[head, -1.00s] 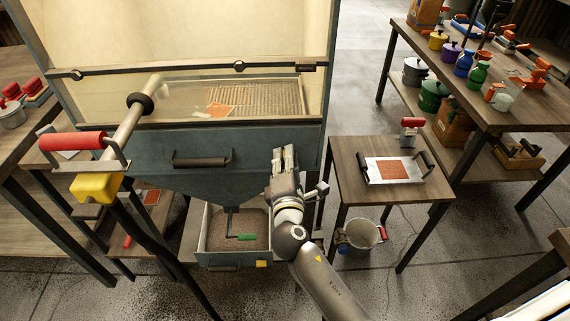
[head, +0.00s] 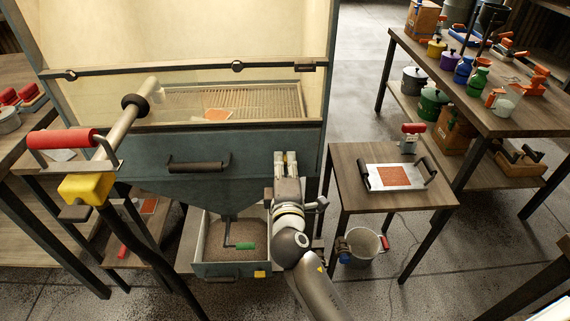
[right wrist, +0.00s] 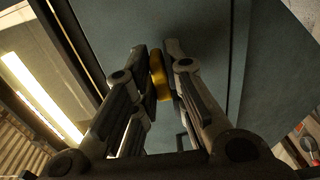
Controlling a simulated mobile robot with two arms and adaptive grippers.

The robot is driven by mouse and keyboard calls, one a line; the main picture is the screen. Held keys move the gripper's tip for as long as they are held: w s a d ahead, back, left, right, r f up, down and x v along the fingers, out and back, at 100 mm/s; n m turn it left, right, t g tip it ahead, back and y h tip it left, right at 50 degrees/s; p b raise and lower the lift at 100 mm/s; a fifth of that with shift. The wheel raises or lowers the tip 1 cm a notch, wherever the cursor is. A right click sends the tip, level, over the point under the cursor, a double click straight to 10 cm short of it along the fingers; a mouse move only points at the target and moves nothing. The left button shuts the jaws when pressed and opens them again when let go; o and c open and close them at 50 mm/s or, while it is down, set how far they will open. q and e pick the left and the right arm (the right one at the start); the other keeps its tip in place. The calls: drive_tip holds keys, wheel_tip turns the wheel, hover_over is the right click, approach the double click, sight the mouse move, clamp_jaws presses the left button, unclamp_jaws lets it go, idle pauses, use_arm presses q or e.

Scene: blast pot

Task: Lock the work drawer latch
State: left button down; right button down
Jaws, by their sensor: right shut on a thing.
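The cabinet's blue-grey front has a work drawer with a dark bar handle (head: 198,163). My right gripper (head: 285,158) is up against the right end of this front. In the right wrist view its fingers (right wrist: 160,75) are shut on a small yellow latch (right wrist: 160,76) on the blue-grey panel. In the head view the gripper hides this latch. Whether the latch is turned to locked, I cannot tell. My left gripper is not in view.
Below, an open bin (head: 232,269) of grit holds a green-handled tool (head: 243,246). A nozzle with a red handle (head: 68,138) stands at left. A side table (head: 350,190) with a tray and a bucket (head: 362,243) are to the right.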

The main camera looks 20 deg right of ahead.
drive_tip(key=c, duration=1.5)
unclamp_jaws()
drive_tip(key=v, duration=1.2)
